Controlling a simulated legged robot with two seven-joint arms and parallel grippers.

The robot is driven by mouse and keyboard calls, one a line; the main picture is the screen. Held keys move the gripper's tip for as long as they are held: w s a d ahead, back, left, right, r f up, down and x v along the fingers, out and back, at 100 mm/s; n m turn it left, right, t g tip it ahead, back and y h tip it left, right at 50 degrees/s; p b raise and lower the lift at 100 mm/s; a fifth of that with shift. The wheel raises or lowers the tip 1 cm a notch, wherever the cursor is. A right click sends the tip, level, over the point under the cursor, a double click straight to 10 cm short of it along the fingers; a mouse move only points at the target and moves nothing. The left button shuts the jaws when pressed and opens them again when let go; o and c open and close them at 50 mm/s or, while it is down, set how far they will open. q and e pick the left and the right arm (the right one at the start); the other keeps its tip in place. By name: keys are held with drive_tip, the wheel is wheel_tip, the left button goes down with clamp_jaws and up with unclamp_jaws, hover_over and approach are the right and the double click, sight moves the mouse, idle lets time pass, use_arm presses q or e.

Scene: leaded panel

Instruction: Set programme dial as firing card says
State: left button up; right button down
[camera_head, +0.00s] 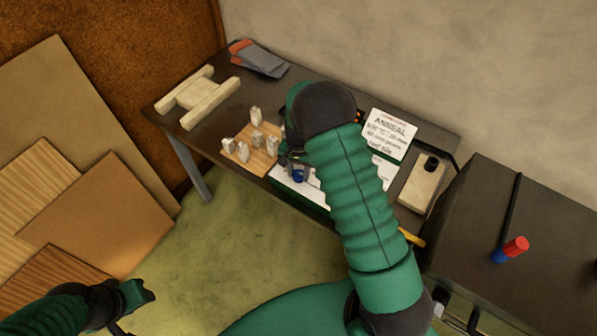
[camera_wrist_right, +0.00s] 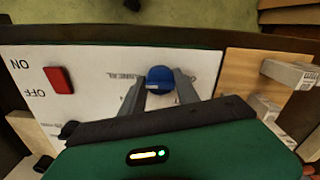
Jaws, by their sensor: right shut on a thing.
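The firing card (camera_head: 389,134) stands at the back of the table; its large word reads ANNEAL, and the smaller lines are hard to read. The blue programme dial (camera_wrist_right: 159,78) is on a white panel (camera_wrist_right: 100,65) with printed words around it, one of them apparently ANNEAL, upside down in the right wrist view. The dial's setting is too small to tell. My right gripper (camera_wrist_right: 158,88) is shut on the dial, one finger on each side. In the head view my arm hides much of the panel. My left gripper (camera_head: 135,296) is low at the left, away from the table.
A red OFF/ON switch (camera_wrist_right: 58,80) is on the panel. A wooden board (camera_head: 248,152) with several small pale blocks lies beside it. A pale frame (camera_head: 198,97) and grey gloves (camera_head: 258,58) are farther left. A red-and-blue object (camera_head: 511,250) lies on the dark cabinet at right.

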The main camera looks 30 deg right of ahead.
sight(299, 171)
drive_tip(key=shift+w+d+r+m, duration=0.2)
drive_tip(key=shift+w+m, duration=0.1)
drive_tip(key=shift+m, duration=0.1)
drive_tip(key=c, duration=1.1)
unclamp_jaws()
drive_tip(key=shift+a, duration=0.1)
drive_tip(key=shift+c, duration=0.2)
drive_tip(key=shift+o, duration=1.1)
drive_tip(key=shift+f, duration=0.1)
drive_tip(key=shift+s+f, duration=0.1)
wheel_tip(299, 171, up, 17)
drive_tip(key=shift+f+b, duration=0.1)
drive_tip(key=shift+b, duration=1.05)
